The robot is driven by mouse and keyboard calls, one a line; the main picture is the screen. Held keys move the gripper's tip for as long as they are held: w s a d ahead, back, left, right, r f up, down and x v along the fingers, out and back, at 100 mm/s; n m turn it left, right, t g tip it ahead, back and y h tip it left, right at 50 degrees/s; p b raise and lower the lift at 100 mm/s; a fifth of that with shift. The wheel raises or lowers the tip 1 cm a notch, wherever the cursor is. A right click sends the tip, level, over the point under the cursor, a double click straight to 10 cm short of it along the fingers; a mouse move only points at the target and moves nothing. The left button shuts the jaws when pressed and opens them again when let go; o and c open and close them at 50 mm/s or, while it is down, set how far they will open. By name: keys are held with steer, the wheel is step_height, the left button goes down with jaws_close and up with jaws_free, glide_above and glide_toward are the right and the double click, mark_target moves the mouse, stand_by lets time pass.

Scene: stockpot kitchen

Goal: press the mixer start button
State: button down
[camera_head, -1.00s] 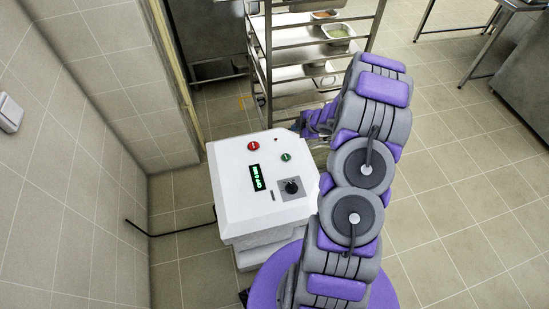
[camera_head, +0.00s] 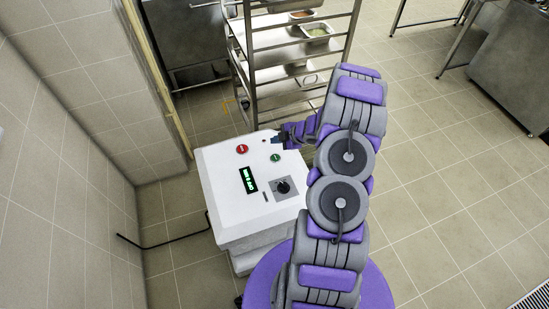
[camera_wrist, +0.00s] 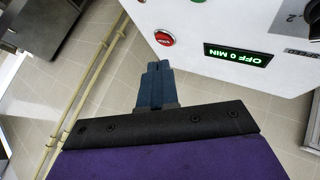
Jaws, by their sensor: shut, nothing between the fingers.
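The white control box (camera_head: 218,180) has a sloped top panel. On it are a red button (camera_head: 242,149), a green button (camera_head: 275,157), a lit green display (camera_head: 248,180) and a dark knob (camera_head: 284,185). My gripper (camera_head: 280,139) is shut and empty at the panel's far right edge, just beyond the green button. In the wrist view, the fingertips (camera_wrist: 155,68) show beside the panel, near the red button (camera_wrist: 164,38). The green button is mostly cut off at the top there, and the display (camera_wrist: 238,54) reads "OFF 0 MIN" upside down. Contact with the panel is not visible.
A metal rack (camera_head: 290,60) with food trays stands behind the box. A tiled wall (camera_head: 70,200) is on the left, with a black cable (camera_head: 165,240) running to the box. A steel counter (camera_head: 515,65) is at far right. Open tiled floor lies right of my arm.

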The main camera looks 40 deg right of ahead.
steer(key=b, duration=0.5)
glide_above(277, 158)
step_height(277, 158, down, 7)
steer(key=shift+f, duration=0.8)
steer(key=shift+d, duration=0.1)
steer(key=shift+f, duration=0.15)
stand_by(1.0)
steer(key=shift+f, duration=0.2)
